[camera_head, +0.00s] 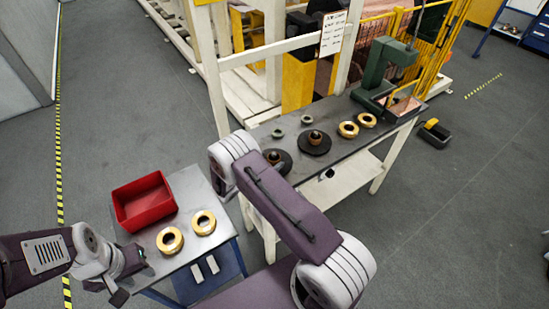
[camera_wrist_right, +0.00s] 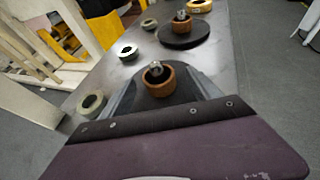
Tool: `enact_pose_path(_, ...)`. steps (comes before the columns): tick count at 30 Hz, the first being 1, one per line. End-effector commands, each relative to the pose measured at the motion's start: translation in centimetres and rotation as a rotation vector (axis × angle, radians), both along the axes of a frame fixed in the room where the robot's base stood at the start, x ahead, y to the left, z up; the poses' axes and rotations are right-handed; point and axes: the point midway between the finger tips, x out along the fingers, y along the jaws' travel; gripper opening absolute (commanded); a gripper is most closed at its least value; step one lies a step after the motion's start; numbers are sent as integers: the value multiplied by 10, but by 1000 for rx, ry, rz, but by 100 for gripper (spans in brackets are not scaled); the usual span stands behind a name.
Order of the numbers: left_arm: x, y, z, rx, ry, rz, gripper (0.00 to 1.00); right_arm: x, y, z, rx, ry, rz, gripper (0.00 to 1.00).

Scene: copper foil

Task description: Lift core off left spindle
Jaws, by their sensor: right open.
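The left spindle's dark round base (camera_head: 285,167) is on the grey bench, partly hidden by my right arm. A brown core (camera_wrist_right: 157,80) sits around the silver-tipped left spindle (camera_wrist_right: 155,67). My right gripper (camera_wrist_right: 160,92) is open, with its dark fingers on either side of this core; contact cannot be made out. In the head view my right arm hides this gripper. The right spindle's black disc (camera_head: 314,149) carries another brown core (camera_wrist_right: 181,24). My left gripper (camera_head: 128,277) is open and empty beside the small table, far from the spindles.
A red bin (camera_head: 143,203) and two gold rings (camera_head: 170,241) are on the small table (camera_head: 185,187). Grey-green rings (camera_wrist_right: 91,103) lie left of the spindles. More gold rings (camera_head: 348,129) and a green press (camera_head: 378,70) stand further along the bench (camera_head: 330,115).

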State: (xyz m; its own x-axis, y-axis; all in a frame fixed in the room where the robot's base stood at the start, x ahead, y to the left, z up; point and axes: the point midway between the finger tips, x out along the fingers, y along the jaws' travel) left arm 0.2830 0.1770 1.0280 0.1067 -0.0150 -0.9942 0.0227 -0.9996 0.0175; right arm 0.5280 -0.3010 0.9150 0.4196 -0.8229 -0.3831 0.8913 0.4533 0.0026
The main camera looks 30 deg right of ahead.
Motion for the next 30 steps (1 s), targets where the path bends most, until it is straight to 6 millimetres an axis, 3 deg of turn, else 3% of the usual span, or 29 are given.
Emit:
enact_pose_path(4, 0, 0, 7, 0, 0, 0, 36, 9, -19, -8, 0, 0, -1, 72)
enact_pose_path(11, 0, 0, 6, 0, 0, 0, 36, 11, -22, -10, 1, -1, 1, 72)
enact_pose_path(12, 0, 0, 6, 0, 0, 0, 36, 11, -22, -10, 1, -1, 1, 69)
enact_pose_path(18, 0, 0, 6, 0, 0, 0, 36, 11, -22, -10, 1, -1, 1, 13)
enact_pose_path(19, 0, 0, 6, 0, 0, 0, 36, 11, -22, -10, 1, -1, 1, 8)
enact_pose_path(26, 0, 0, 6, 0, 0, 0, 36, 11, -22, -9, 1, -1, 1, 8)
enact_pose_path(30, 0, 0, 5, 0, 0, 0, 36, 12, -22, 4, 1, -4, 1, 8)
